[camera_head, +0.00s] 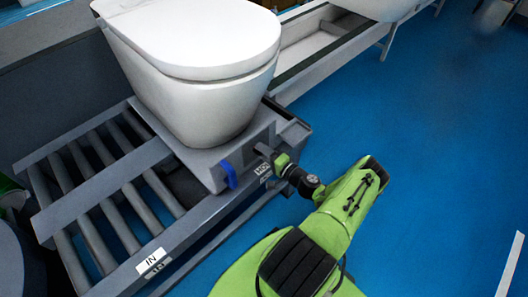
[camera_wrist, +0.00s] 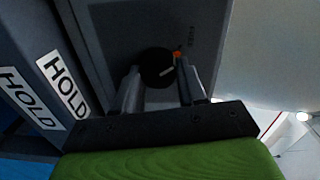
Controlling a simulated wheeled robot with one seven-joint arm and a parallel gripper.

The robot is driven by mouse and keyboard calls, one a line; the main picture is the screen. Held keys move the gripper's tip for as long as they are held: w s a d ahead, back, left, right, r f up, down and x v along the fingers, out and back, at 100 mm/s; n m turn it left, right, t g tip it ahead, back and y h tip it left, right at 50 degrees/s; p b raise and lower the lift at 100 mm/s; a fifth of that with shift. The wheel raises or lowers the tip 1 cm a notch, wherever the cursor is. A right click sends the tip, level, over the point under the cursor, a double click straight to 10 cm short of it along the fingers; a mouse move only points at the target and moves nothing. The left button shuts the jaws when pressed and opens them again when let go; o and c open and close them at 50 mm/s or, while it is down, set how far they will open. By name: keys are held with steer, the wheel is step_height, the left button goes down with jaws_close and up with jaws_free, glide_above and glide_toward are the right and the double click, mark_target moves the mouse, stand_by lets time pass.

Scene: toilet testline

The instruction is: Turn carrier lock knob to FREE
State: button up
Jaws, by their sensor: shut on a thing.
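The carrier lock knob (camera_wrist: 152,62) is round and black with a pale pointer line, set on the grey carrier face in the wrist view. An orange mark (camera_wrist: 178,54) sits beside it at upper right. Small vertical lettering (camera_wrist: 192,36) above the mark is too faint to read surely. My gripper (camera_wrist: 157,74) has one finger on each side of the knob and is shut on it. In the head view my gripper (camera_head: 266,152) reaches the front side of the grey carrier (camera_head: 205,160), and the knob is hidden there.
A white toilet (camera_head: 195,75) stands on the carrier. A blue lever (camera_head: 229,174) sticks out left of my gripper. HOLD labels (camera_wrist: 62,82) are on the conveyor frame. A roller conveyor (camera_head: 110,180) extends left, with an IN label (camera_head: 151,260).

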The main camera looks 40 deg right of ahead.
steer(key=shift+n, duration=0.7)
steer(key=o, duration=1.1)
steer(key=shift+c, duration=0.2)
steer(key=shift+s, duration=0.1)
steer(key=s+p, duration=0.2)
steer(key=s, duration=1.3)
steer(key=shift+s+d+r+p, duration=0.25)
steer(key=shift+r+p, duration=0.15)
